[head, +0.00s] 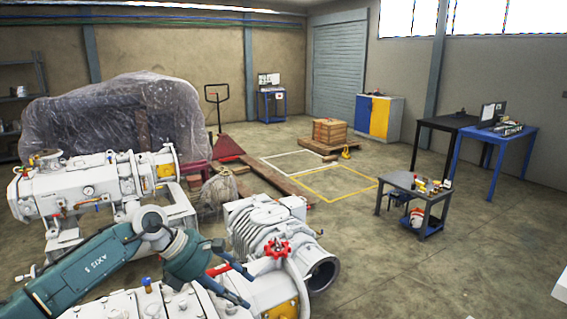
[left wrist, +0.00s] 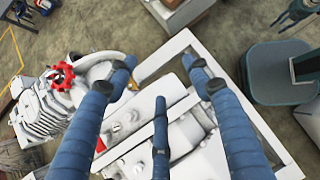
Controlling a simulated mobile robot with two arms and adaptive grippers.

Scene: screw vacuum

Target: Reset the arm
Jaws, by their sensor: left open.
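My left arm comes in from the left in the head view, and my left gripper (head: 246,291) is over the white vacuum machine (head: 262,291) in the foreground. The gripper is open, with its dark blue fingers apart. In the left wrist view, the left gripper (left wrist: 160,68) has nothing between its fingers, and the white machine and its frame (left wrist: 150,72) lie below. A red handwheel (head: 277,249) on the machine is close to the fingers in the head view, and it is left of them in the wrist view. My right gripper is not in the head view; a teal part with dark prongs (left wrist: 297,12) in the wrist view may be it.
Another white pump machine (head: 95,190) stands at the left, before a plastic-wrapped bulk (head: 115,115). A grey cart (head: 415,187) with small items and a blue table (head: 505,135) stand at the right. The floor (head: 400,275) is clear at the front right.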

